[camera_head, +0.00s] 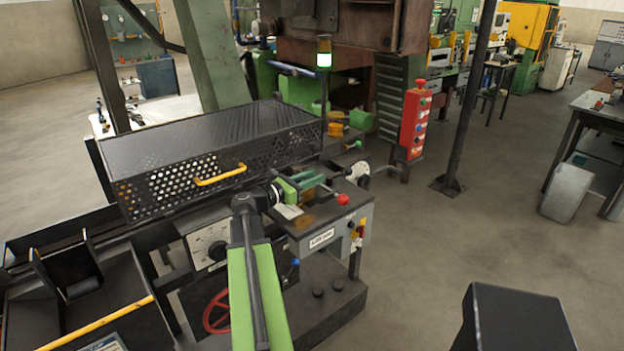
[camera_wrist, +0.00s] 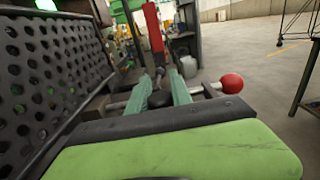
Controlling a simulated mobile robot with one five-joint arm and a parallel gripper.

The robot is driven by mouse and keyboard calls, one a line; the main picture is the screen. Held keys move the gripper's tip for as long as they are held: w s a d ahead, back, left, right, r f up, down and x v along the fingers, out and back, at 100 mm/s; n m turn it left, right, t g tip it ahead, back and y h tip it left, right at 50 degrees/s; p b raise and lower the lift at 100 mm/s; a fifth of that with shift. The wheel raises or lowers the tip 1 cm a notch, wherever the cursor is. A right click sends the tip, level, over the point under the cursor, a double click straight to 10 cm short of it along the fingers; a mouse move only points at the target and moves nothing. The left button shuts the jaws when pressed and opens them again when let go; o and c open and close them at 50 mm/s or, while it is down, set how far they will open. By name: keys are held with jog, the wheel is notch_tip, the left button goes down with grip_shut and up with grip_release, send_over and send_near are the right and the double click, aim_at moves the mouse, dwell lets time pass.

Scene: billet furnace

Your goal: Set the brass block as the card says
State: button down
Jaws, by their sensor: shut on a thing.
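My gripper (camera_head: 312,184) reaches over the grey machine's top, its green fingers closed around a small dark piece (camera_wrist: 158,98). In the wrist view this piece sits between the two fingers (camera_wrist: 157,92), in line with a metal rod that ends in a red ball (camera_wrist: 231,83). I cannot tell whether piece and rod are one lever. The red ball also shows in the head view (camera_head: 343,199), right of the fingers. A small pale card-like plate (camera_head: 288,211) lies below the gripper; its writing is unreadable. A brownish patch (camera_head: 304,222) is beside it. I cannot make out the brass block.
A black perforated guard (camera_head: 215,150) with a yellow handle stands close on the left, also in the wrist view (camera_wrist: 40,80). A red button box (camera_head: 415,120) and a dark post (camera_head: 470,100) stand behind. Open floor (camera_head: 440,240) lies right of the machine.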

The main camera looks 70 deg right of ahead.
jog(key=shift+w+d, duration=0.2)
jog(key=shift+w, duration=0.2)
jog(key=c, duration=1.1)
grip_release()
jog(key=shift+c, duration=0.2)
jog(key=shift+a, duration=0.15)
jog(key=v, duration=1.7)
jog(key=shift+a, duration=0.1)
